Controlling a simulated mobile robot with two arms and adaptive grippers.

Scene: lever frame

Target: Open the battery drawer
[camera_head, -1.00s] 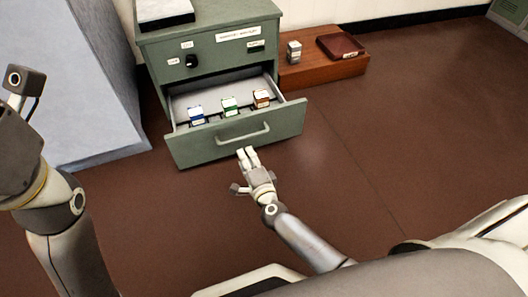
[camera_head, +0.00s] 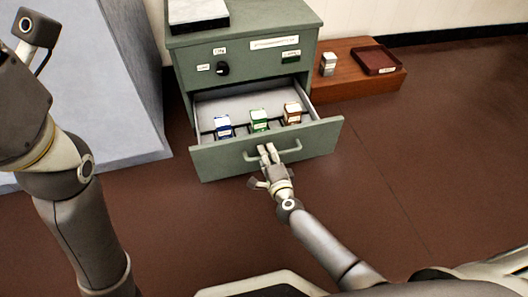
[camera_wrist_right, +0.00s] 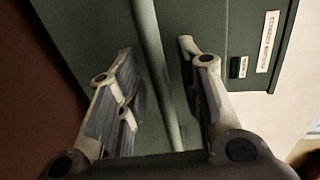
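The battery drawer (camera_head: 225,160) is the green lower drawer of a cabinet, and it stands pulled out. Three small batteries, blue (camera_head: 223,128), green (camera_head: 259,119) and orange-red (camera_head: 292,113), stand inside it. My right gripper (camera_head: 267,150) is at the bar handle (camera_head: 290,153) on the drawer front. In the right wrist view the handle bar (camera_wrist_right: 158,70) runs between the two spread fingers (camera_wrist_right: 155,85), with gaps showing on both sides. The right gripper is open. My left arm shows at the left of the head view, but its fingers do not.
The green cabinet (camera_head: 243,55) has a black knob (camera_head: 222,69) and labels above the drawer. A low wooden stand (camera_head: 345,84) beside it holds a small grey block (camera_head: 328,63) and a dark red tray (camera_head: 376,61). A pale blue-grey block (camera_head: 105,100) stands at left. The floor at right is clear.

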